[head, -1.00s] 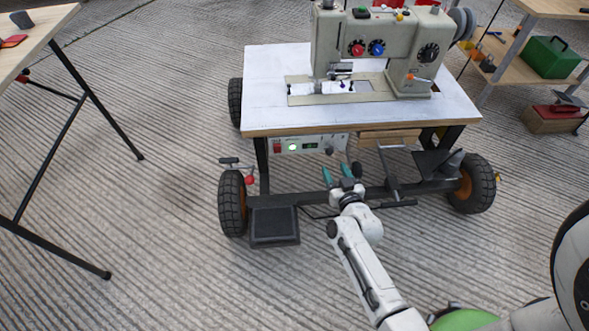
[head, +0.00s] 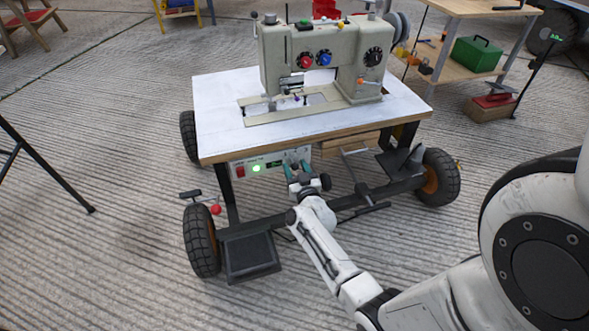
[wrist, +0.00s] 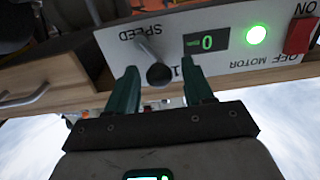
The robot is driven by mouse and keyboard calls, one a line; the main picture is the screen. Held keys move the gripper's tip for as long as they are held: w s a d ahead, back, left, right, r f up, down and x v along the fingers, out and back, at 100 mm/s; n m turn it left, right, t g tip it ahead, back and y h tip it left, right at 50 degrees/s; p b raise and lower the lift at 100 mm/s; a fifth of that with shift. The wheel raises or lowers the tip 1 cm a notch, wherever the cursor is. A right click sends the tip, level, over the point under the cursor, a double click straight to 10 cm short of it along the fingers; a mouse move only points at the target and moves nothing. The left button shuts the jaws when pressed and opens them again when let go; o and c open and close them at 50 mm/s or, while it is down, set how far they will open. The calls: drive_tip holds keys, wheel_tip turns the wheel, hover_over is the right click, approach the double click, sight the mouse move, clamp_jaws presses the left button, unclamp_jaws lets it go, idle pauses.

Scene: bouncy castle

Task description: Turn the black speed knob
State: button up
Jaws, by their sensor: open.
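The control panel (head: 243,167) is mounted under the front edge of the sewing table. In the wrist view the panel (wrist: 245,52) appears upside down, and the black speed knob (wrist: 158,74) sticks out beside the SPEED label. My gripper (head: 298,168) is raised in front of the panel. In the wrist view its two green fingers stand apart, one on each side of the knob, with visible gaps; I cannot tell if the tips reach past it. The display (wrist: 207,42) reads 0. In the head view the knob is not clearly visible behind my gripper.
The green light (wrist: 256,35) is lit, next to the red switch (wrist: 299,36). The white tabletop (head: 220,100) carries the sewing machine (head: 330,60) above my gripper. A wooden drawer (wrist: 45,82) is beside the panel. A black pedal (head: 252,257) and wheels are below.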

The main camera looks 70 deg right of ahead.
drive_tip(key=shift+w+d, duration=0.4)
drive_tip(key=shift+d, duration=0.05)
clamp_jaws()
idle(0.3)
